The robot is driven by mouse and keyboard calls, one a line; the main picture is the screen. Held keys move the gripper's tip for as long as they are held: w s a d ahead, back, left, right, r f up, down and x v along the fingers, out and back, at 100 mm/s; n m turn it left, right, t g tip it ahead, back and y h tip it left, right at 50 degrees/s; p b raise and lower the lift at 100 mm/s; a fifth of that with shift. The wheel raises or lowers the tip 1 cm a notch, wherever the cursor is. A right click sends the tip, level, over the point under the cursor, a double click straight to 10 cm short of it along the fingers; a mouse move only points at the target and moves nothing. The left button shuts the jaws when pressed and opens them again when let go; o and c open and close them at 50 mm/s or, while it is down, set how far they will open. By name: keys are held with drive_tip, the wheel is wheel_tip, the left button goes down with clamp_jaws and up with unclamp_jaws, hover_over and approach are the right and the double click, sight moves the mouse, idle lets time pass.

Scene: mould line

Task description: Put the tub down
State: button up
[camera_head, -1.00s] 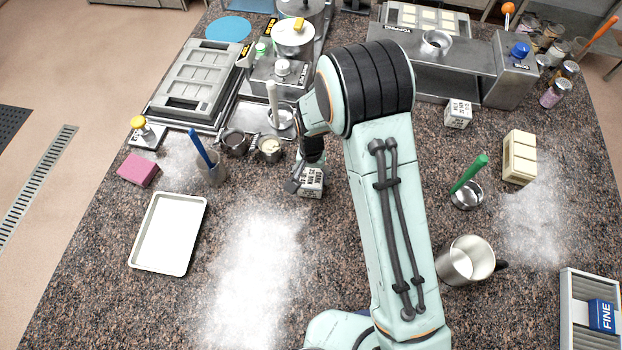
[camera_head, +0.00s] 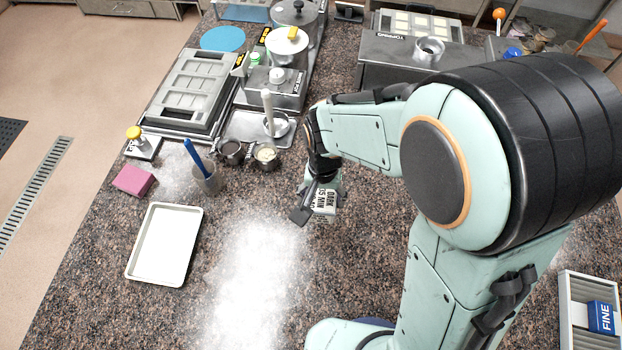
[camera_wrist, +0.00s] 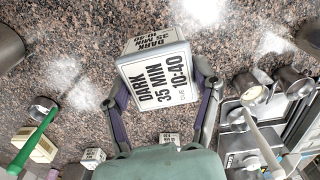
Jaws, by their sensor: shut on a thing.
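The tub (camera_head: 325,202) is a small white box with black lettering; in the wrist view its lid (camera_wrist: 158,80) reads "DARK 35 MIN 10:40". My gripper (camera_head: 312,212) is shut on the tub, with one finger on each side of it in the wrist view (camera_wrist: 160,98). The tub looks tilted in the head view. I cannot tell for sure whether its base touches the speckled counter (camera_head: 260,195) or hangs just above it. My arm hides much of the right half of the counter in the head view.
A cup with a blue handle (camera_head: 206,178) and two small metal pots (camera_head: 265,157) stand behind. Bare counter lies around the tub.

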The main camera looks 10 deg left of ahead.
drive_tip(key=s+d+r+m, duration=0.2)
drive_tip(key=s+d+r, duration=0.1)
drive_tip(key=s, duration=0.2)
drive_tip(key=a+r+m, duration=0.2)
drive_tip(key=a+m, duration=0.1)
drive_tip(key=a, duration=0.8)
drive_tip(key=s+a+n, duration=0.4)
drive_tip(key=s+a, duration=0.4)
drive_tip(key=s, duration=0.2)
hover_over(180, 247)
drive_tip(key=shift+f, duration=6.35)
